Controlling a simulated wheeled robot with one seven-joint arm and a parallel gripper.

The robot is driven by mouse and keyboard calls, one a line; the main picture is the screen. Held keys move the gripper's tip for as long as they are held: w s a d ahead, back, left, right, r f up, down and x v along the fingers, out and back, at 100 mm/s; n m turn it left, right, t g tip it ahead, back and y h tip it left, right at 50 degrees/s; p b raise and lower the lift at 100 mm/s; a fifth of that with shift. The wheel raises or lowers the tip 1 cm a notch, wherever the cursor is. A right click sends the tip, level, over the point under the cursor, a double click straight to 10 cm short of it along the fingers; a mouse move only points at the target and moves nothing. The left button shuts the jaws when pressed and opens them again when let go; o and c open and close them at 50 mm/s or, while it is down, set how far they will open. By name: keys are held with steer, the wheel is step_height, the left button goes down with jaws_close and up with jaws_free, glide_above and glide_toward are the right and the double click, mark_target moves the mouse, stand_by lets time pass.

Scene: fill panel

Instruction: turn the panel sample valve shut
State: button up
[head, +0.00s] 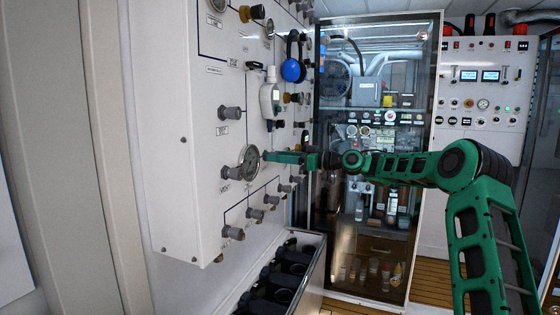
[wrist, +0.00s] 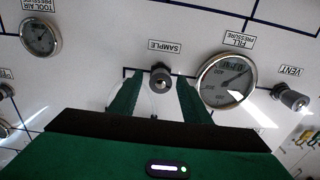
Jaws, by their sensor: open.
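The label reads upside down in the wrist view. My gripper (wrist: 158,84) is open, with one green finger on each side of the knob. I cannot tell how deep the knob sits between the fingers or whether they touch it. In the head view my gripper (head: 268,156) reaches from the right to the panel, beside the fill pressure gauge (head: 249,162). The sample valve is hidden behind the gripper there.
The fill pressure gauge (wrist: 228,80) is close to the right finger in the wrist view, with the vent valve (wrist: 290,97) beyond it. A tool air gauge (wrist: 40,37) is at left. Dark bins (head: 318,275) stand below.

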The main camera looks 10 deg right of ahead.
steer(key=c, duration=1)
steer(key=shift+d, duration=0.1)
steer(key=shift+m, duration=0.3)
steer(key=shift+w+f+m, duration=0.1)
steer(key=shift+w+m, duration=0.05)
steer(key=shift+m, duration=7.05)
steer(key=shift+d, duration=0.1)
